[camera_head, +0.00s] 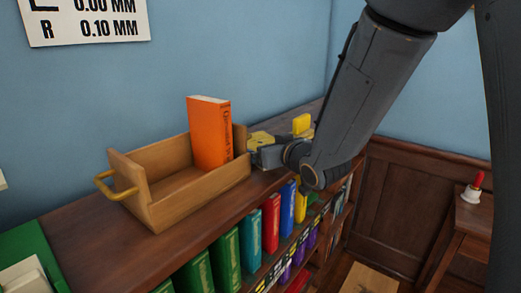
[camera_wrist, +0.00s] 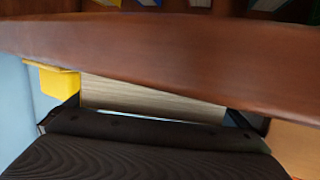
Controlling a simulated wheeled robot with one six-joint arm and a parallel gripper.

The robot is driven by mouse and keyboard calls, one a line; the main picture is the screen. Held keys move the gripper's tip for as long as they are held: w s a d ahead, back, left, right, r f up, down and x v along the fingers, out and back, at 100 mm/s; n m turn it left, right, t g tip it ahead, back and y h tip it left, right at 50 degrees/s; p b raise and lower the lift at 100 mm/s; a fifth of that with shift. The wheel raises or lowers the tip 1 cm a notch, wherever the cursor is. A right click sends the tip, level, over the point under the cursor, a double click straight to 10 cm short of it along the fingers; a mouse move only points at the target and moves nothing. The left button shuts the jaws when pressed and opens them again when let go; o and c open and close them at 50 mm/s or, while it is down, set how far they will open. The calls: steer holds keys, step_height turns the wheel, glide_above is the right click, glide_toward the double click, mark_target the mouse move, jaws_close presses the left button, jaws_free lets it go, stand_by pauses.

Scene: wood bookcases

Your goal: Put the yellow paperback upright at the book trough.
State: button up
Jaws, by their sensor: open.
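The book trough (camera_head: 188,196) is a wooden box with a brass handle, on top of the bookcase. An orange book (camera_head: 209,135) stands upright in its right end; the left part is empty. My gripper (camera_head: 263,152) is low just right of the trough, with its jaws open. A yellow piece (camera_head: 260,138) with dark marks, seemingly the yellow paperback, shows at the jaws, mostly hidden by the gripper. In the wrist view, a pale striped strip (camera_wrist: 150,97), perhaps its page edges, lies between the fingertips. Whether they touch it cannot be told.
A yellow block (camera_head: 302,124) shows behind my wrist; it seems to appear in the wrist view (camera_wrist: 60,81). Colored books (camera_head: 271,222) fill the shelf below the front edge. A green book (camera_head: 35,250) lies at left. A blue wall is close behind. Bare top (camera_head: 90,232) lies around the trough's left.

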steer(key=shift+d, duration=0.3)
steer(key=c, duration=1.3)
steer(key=shift+r, duration=0.2)
